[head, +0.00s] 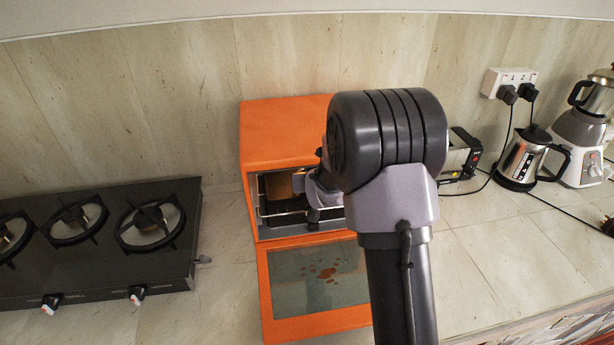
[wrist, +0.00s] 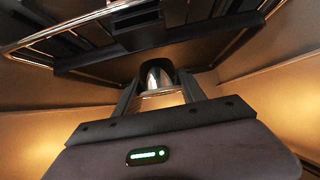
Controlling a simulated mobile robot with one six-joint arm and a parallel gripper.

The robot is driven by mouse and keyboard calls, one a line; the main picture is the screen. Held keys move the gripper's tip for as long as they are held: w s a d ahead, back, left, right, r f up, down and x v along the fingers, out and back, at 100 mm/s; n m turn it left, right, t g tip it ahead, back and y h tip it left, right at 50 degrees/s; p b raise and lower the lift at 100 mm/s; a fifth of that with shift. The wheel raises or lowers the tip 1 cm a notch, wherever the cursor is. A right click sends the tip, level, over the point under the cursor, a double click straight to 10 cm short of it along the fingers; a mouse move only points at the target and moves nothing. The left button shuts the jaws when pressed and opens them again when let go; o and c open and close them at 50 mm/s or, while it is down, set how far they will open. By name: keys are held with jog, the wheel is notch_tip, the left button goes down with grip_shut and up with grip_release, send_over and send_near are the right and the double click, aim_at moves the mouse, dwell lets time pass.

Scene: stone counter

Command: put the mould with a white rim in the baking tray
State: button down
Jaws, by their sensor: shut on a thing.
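My gripper (wrist: 158,92) is inside the orange oven (head: 285,130) and shut on a small dark, shiny mould (wrist: 156,72). A pale band shows at the mould's near edge, between the fingers; most of the rest is hidden or in shadow. In the head view my gripper (head: 318,192) reaches through the open oven front, and my arm hides its right part. A dark, flat metal piece (wrist: 100,58) with raised edges lies beyond the mould in the wrist view. It may be the baking tray, but I cannot tell whether the mould touches it.
The oven door (head: 315,278) hangs open, with reddish spots on its glass. A wire rack (head: 285,212) crosses the opening. A black gas hob (head: 100,240) is at left. A toaster (head: 460,155), kettle (head: 525,160) and blender (head: 585,135) stand at right.

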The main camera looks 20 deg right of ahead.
jog(key=shift+w+r, duration=0.1)
jog(key=shift+w, duration=0.3)
jog(key=shift+f, duration=0.9)
jog(key=shift+f+b, duration=0.15)
jog(key=shift+b, duration=0.25)
jog(key=c, duration=0.7)
grip_release()
jog(key=shift+s, duration=0.1)
